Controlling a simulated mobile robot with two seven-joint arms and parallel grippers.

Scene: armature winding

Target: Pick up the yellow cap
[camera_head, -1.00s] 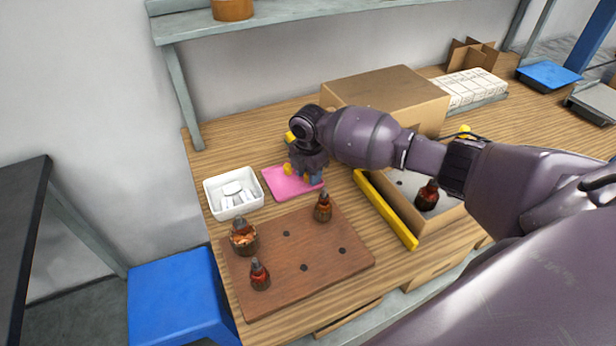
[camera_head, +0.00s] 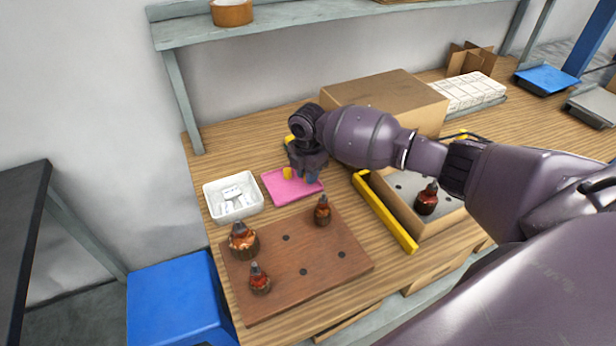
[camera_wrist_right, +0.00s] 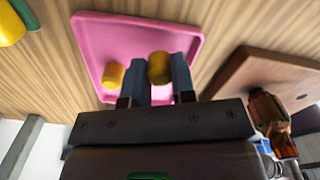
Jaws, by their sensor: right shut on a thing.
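In the right wrist view, a yellow cap (camera_wrist_right: 159,68) sits between the blue fingers of my right gripper (camera_wrist_right: 162,75), which is shut on it over the pink tray (camera_wrist_right: 90,40). A second yellow cap (camera_wrist_right: 113,75) is just left of the fingers, apart from them. In the head view, my right gripper (camera_head: 308,172) reaches down at the back of the pink tray (camera_head: 288,192). One yellow cap (camera_head: 287,173) shows at its left side there; I cannot tell which of the two it is. My left gripper is out of view.
A white bin (camera_head: 209,196) is left of the pink tray. A brown board (camera_head: 325,262) with several bottle-like pieces stands in front. A cardboard box (camera_head: 395,92) stands behind my arm.

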